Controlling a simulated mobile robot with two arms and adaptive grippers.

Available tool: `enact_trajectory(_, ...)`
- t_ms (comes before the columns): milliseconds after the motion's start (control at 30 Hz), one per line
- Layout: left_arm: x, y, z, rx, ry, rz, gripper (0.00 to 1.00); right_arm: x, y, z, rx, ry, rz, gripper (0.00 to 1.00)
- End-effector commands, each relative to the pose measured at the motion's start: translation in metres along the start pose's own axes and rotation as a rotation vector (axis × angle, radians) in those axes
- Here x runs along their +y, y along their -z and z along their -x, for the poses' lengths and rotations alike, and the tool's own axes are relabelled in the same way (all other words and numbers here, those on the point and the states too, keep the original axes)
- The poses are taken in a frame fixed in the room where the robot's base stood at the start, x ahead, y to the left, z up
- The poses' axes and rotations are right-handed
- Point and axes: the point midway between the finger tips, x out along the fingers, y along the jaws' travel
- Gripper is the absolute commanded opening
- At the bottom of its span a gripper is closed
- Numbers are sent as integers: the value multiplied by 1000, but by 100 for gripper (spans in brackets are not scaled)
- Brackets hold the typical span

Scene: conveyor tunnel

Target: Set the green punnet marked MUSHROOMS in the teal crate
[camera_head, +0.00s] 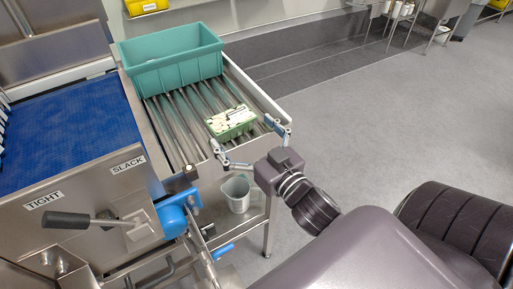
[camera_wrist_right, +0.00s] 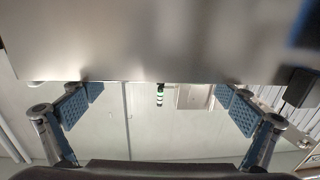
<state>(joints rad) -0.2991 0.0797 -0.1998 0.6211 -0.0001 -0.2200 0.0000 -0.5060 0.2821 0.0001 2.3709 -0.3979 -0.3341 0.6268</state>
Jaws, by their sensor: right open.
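The green punnet (camera_head: 231,123) stands on the roller table near its front right end. Its top is pale and patterned; the lettering is too small to read. The teal crate (camera_head: 168,76) stands at the far end of the same rollers, its visible inside empty. My right gripper (camera_head: 249,138) is open at the near side of the punnet, its fingers spread wide and nothing held between them. In the right wrist view the two blue-padded fingers (camera_wrist_right: 160,104) are wide apart; the punnet cannot be made out there. My left gripper is not in view.
The rollers (camera_head: 185,133) between punnet and crate are bare. A raised metal rail (camera_head: 258,93) edges the table. A blue belt (camera_head: 65,125) and steel housing lie left. A grey bucket (camera_head: 237,192) is below. A grey metal surface (camera_wrist_right: 160,40) fills the wrist view's upper part.

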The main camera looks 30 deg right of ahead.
Motion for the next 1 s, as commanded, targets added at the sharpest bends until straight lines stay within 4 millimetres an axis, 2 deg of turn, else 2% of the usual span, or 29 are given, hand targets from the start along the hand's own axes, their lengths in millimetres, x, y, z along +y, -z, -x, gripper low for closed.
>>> enact_trajectory(100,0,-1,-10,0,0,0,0,0,-4,24,-5,-2,-2,100)
enact_trajectory(233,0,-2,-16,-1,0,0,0,0,-3,44,-3,-2,-1,100)
enact_trajectory(400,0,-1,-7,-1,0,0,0,0,1,62,-2,-2,-2,100)
enact_trajectory(600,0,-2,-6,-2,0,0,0,0,1,70,1,-1,1,100)
enact_trajectory(833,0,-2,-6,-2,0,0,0,0,-1,71,-2,-1,1,100)
enact_trajectory(933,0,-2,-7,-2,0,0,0,2,-23,67,-36,-6,0,100)
enact_trajectory(967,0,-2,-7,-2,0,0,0,3,-35,65,-56,-8,1,100)
enact_trajectory(1000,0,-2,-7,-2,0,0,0,5,-56,63,-90,-13,3,100)
